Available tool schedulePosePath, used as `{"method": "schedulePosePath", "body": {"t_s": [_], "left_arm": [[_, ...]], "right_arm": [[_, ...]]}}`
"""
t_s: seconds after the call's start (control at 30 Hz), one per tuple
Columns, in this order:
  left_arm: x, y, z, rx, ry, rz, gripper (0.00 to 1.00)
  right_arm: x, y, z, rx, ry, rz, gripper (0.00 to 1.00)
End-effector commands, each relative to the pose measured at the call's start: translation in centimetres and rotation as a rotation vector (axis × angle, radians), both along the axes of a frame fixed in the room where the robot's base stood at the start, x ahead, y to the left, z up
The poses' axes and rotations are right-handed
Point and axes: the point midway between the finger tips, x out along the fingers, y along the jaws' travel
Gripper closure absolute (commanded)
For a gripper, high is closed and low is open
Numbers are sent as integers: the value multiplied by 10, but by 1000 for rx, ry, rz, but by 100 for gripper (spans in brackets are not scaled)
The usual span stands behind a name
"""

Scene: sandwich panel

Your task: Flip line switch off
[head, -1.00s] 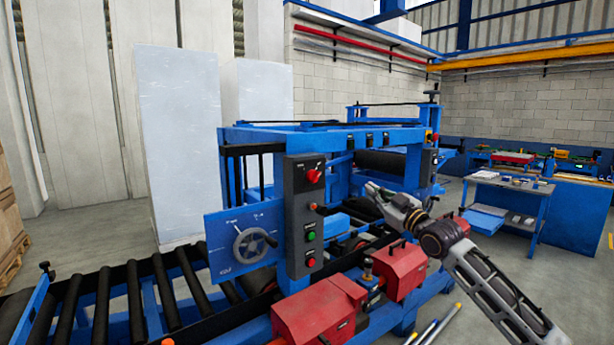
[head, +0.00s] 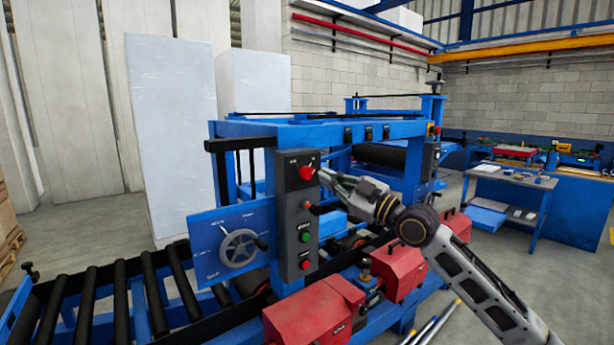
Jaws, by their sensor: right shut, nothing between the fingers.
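The dark control panel (head: 292,228) stands upright on the blue machine frame. A red rotary switch (head: 306,173) sits near its top. Below it are a small orange-red knob or lever (head: 307,205), a green button (head: 305,237) and a red button (head: 305,265). My right gripper (head: 325,178) is shut and empty, just right of the red switch. Its tips are very close to the switch; I cannot tell whether they touch it. My left gripper is not in view.
A blue plate with a handwheel (head: 238,247) is left of the panel. A black roller conveyor (head: 130,310) runs at the lower left. A blue side table (head: 510,180) stands at the right.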

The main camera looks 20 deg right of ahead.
Motion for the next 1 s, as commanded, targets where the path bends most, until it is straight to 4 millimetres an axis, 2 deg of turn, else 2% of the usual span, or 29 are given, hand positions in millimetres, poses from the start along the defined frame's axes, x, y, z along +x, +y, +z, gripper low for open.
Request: {"method": "schedulePosePath", "body": {"t_s": [0.4, 0.73, 1.0], "left_arm": [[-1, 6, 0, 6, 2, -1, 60], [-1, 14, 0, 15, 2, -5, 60], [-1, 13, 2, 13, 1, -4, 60]], "right_arm": [[0, 1, -3, -132, -72, -32, 100], [0, 1, -3, -141, -78, -35, 100], [3, 2, -1, -139, -78, -36, 100]]}}
